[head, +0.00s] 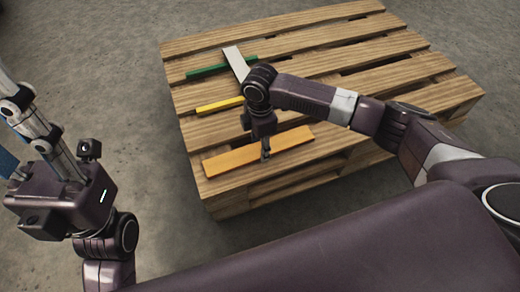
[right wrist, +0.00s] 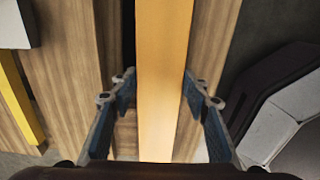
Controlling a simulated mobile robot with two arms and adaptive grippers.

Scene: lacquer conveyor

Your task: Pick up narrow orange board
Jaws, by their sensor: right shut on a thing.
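The narrow orange board (head: 235,158) lies flat along the near edge of the wooden pallet in the head view. My right gripper (head: 265,152) points down over the board's middle and is shut on it. In the right wrist view the orange board (right wrist: 163,60) runs lengthwise between the two fingers of my right gripper (right wrist: 162,98), one finger at each long side. My left arm is at the left of the head view, away from the pallet; its fingertips are not shown.
The pallet (head: 310,45) has slats with gaps. A yellow board (head: 218,105), a green board (head: 207,70) and a grey-white board (head: 236,62) lie on it farther back. The yellow board (right wrist: 18,95) also shows in the right wrist view. Grey floor surrounds the pallet.

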